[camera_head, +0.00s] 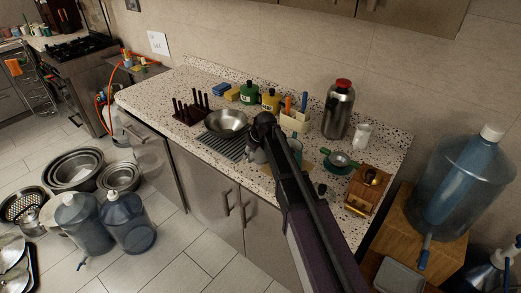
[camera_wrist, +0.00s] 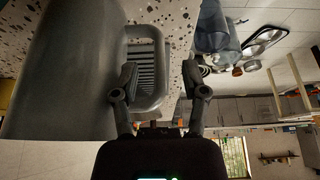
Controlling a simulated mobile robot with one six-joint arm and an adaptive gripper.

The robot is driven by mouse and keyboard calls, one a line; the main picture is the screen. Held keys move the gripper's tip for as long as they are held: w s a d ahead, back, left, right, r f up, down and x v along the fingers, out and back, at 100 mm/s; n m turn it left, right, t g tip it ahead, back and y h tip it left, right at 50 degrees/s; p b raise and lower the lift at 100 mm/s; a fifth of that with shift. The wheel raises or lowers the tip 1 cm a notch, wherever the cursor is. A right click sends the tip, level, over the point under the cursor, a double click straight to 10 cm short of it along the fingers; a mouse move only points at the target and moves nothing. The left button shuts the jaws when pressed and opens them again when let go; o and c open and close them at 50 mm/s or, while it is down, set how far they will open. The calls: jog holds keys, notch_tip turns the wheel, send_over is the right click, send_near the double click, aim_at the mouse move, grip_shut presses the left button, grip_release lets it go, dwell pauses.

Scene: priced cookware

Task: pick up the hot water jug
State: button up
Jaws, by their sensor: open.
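The grey jug (camera_wrist: 70,70) fills the left of the wrist view, upside down there. Its loop handle (camera_wrist: 150,32) reaches in front of my gripper (camera_wrist: 159,76). My gripper is open, with one finger near the handle's left side and the other to its right. The fingers are not closed on it, and I cannot tell whether they touch it. In the head view a grey part of what looks like the jug (camera_head: 253,155) shows beside my arm on the speckled counter (camera_head: 218,165). My arm hides most of it and my fingers there.
A ridged drainer (camera_head: 222,146) and a metal bowl (camera_head: 227,122) are left of my arm. Green and yellow canisters are behind.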

jog(key=shift+b+x, duration=0.95)
jog(key=shift+x, duration=0.4)
grip_shut()
